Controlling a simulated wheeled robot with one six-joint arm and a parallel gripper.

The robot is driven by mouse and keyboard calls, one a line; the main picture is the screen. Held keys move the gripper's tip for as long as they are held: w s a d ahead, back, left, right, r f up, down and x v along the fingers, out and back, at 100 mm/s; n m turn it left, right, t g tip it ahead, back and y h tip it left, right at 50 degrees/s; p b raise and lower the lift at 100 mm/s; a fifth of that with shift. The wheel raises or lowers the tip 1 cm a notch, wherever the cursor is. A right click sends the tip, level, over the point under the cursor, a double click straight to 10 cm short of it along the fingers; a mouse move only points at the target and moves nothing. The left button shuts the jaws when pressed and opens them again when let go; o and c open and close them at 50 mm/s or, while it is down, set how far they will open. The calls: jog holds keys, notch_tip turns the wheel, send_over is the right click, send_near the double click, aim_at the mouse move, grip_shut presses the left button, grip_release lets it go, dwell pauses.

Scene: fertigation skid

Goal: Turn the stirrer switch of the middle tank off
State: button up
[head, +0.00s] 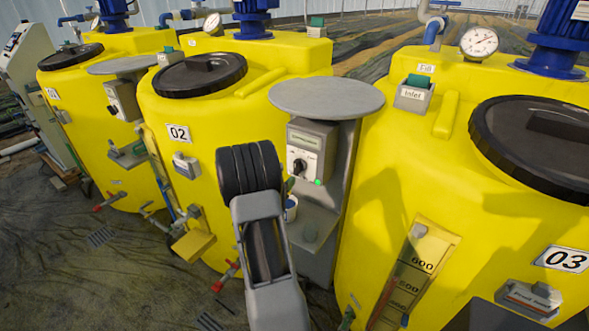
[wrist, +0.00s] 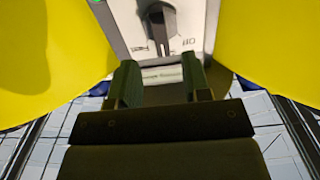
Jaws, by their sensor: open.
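The middle tank (head: 213,218), yellow and marked 02, stands in the head view. A grey switch box (head: 325,136) with a black rotary knob (head: 299,167) and a lit green lamp (head: 318,182) stands at its right, between it and tank 03. The wrist view shows the box face (wrist: 190,35) upside down, with the black knob (wrist: 160,24) upright to slightly tilted and an "off" mark at its right. My gripper (wrist: 160,82) is open and empty, its fingers below the knob in that picture, apart from it.
A round grey cover (head: 326,97) overhangs the switch box, and a grey shelf (head: 318,235) juts out below it. Tank 03 (head: 400,190) stands close on the right. Another switch box (head: 123,100) stands between tanks 01 and 02. Open floor (head: 50,245) lies at front left.

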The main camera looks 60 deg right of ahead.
aim_at(295, 170)
jog(key=shift+d+p, duration=0.5)
jog(key=shift+d, duration=2.7)
jog(key=shift+c, duration=0.4)
